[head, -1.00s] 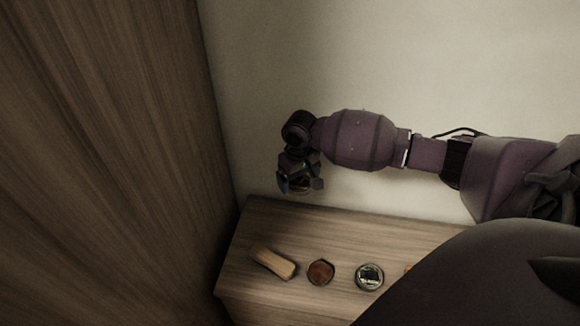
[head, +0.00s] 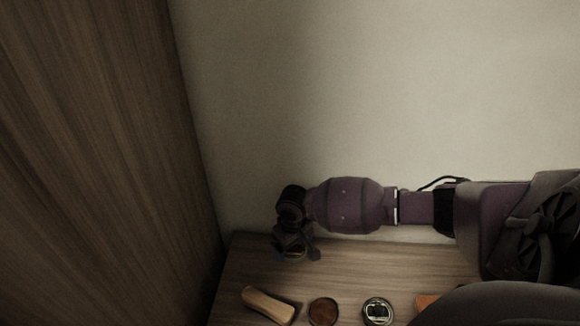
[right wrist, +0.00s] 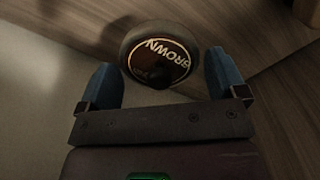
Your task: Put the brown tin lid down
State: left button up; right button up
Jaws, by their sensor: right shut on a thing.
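The brown tin lid (right wrist: 158,56) is a dark round disc with a pale rim and the word BROWN on its face. It sits between the two blue fingertips in the right wrist view. My right gripper (head: 295,254) is shut on it, over the back left part of the wooden top in the head view. The lid shows there only as a small, dim patch. I cannot tell whether it touches the wood. My left gripper is not in view.
On the wooden top (head: 345,268) stand a tan wooden block (head: 268,304), a round brown-topped thing (head: 323,311), a round tin (head: 378,310) and part of an orange thing (head: 426,301). A tall wooden panel (head: 90,150) rises at left. The wall is behind.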

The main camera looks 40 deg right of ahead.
aim_at(292, 256)
jog(key=shift+f, duration=0.45)
notch_tip(292, 256, down, 4)
jog(key=shift+s+f+b, duration=0.15)
jog(key=shift+b, duration=0.9)
jog(key=shift+f, duration=0.35)
jog(key=shift+r, duration=0.2)
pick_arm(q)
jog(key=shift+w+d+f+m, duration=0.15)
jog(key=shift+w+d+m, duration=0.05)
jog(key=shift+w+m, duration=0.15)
pick_arm(e)
jog(key=shift+f, duration=0.15)
jog(key=o, duration=0.6)
jog(key=shift+w, duration=0.2)
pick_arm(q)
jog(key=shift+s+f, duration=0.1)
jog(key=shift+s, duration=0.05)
